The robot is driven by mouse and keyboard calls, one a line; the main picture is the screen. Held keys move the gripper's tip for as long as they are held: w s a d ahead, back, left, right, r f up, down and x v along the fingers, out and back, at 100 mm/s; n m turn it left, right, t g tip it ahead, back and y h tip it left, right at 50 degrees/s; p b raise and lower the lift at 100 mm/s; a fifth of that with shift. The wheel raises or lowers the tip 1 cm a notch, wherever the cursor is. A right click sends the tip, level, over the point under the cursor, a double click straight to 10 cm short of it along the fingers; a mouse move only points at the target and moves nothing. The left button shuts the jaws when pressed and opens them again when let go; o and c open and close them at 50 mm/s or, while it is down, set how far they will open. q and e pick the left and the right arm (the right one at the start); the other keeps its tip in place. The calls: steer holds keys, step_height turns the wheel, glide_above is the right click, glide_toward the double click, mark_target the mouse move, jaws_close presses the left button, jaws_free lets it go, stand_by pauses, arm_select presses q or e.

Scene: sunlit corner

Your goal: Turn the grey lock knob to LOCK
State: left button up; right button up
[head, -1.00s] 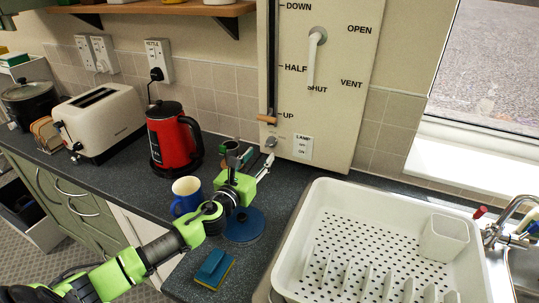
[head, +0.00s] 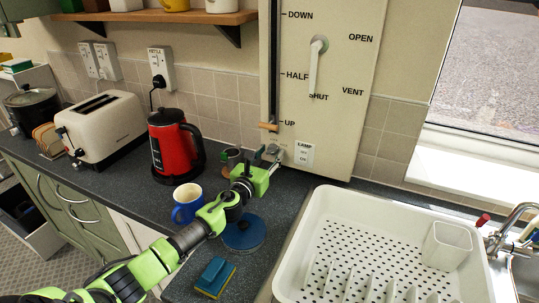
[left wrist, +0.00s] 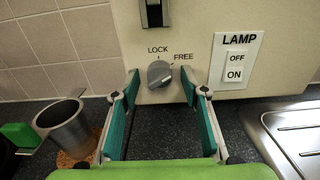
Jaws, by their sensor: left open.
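The grey lock knob (left wrist: 159,74) is on the cream panel, below the LOCK and FREE labels, in the left wrist view. Its ridge appears to slant up and right toward FREE. In the head view the knob (head: 272,148) shows small at the panel's lower left, partly behind my gripper. My left gripper (left wrist: 160,81) is open, its teal-padded fingers on either side of the knob in the picture. I cannot tell whether they touch it. The left gripper (head: 270,155) also shows in the head view just before the panel. My right gripper is not in view.
A lamp switch (left wrist: 235,60) is right of the knob. A metal cup (left wrist: 64,125) stands left of the gripper. Under my arm are a blue mug (head: 187,204), a blue disc (head: 244,235) and a sponge (head: 214,277). A red kettle (head: 175,148) and white dish rack (head: 318,235) flank it.

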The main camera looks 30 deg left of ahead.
arm_select(q)
steer(key=shift+c, duration=0.4)
steer(key=c, duration=1)
steer(key=shift+c, duration=0.2)
steer(key=shift+n, duration=0.4)
steer(key=n+b, duration=0.1)
steer(key=n, duration=1)
steer(key=o, duration=1.1)
